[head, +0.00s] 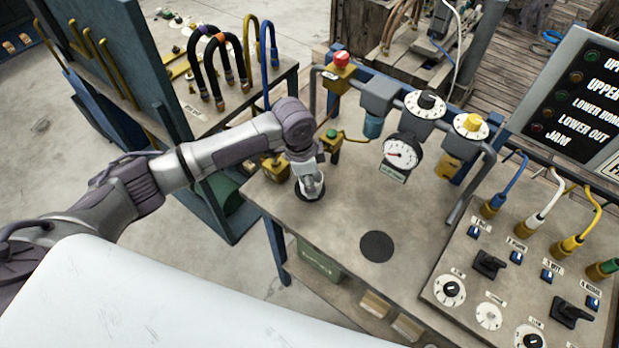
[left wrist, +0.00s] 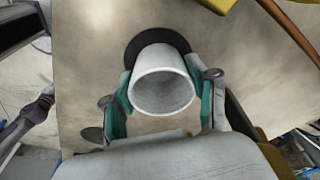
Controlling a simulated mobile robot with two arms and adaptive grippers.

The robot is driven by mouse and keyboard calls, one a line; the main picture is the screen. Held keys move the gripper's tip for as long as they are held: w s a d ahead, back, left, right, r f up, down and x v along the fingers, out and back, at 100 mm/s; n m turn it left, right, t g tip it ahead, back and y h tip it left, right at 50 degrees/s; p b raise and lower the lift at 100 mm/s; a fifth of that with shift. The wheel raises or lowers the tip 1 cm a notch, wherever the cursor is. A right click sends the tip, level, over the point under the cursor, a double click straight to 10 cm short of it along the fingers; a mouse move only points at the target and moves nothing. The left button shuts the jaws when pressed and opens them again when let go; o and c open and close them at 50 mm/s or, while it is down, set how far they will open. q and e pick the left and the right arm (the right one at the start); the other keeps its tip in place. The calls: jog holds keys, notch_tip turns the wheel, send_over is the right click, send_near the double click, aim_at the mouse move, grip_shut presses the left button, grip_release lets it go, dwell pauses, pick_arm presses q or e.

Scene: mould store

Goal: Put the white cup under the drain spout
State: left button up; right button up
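The white cup (left wrist: 163,82) is upright between the teal-padded fingers of my left gripper (left wrist: 163,92), with its open mouth facing the wrist camera. The pads appear to touch both sides of the cup. In the head view my left gripper (head: 310,180) comes down over a dark round disc (head: 309,195) near the bench's back left corner. The disc (left wrist: 153,36) also shows beyond the cup in the left wrist view. A brass valve with a green knob (head: 332,136) and short pipe is just behind; I cannot tell clearly which part is the drain spout. My right gripper is out of view.
A second dark disc (head: 376,246) lies bare on the bench (head: 335,215). A pressure gauge (head: 400,153) and pipe rail stand behind. A switch panel (head: 510,285) with coloured cables is at right. The bench middle is clear.

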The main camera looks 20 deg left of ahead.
pick_arm(q)
jog(key=o, duration=0.4)
jog(key=r, duration=0.4)
jog(key=a+r+b, duration=0.1)
jog(key=r, duration=0.7)
jog(key=shift+s+a+r, duration=0.1)
jog(key=shift+s+a, duration=0.2)
jog(key=shift+s, duration=0.1)
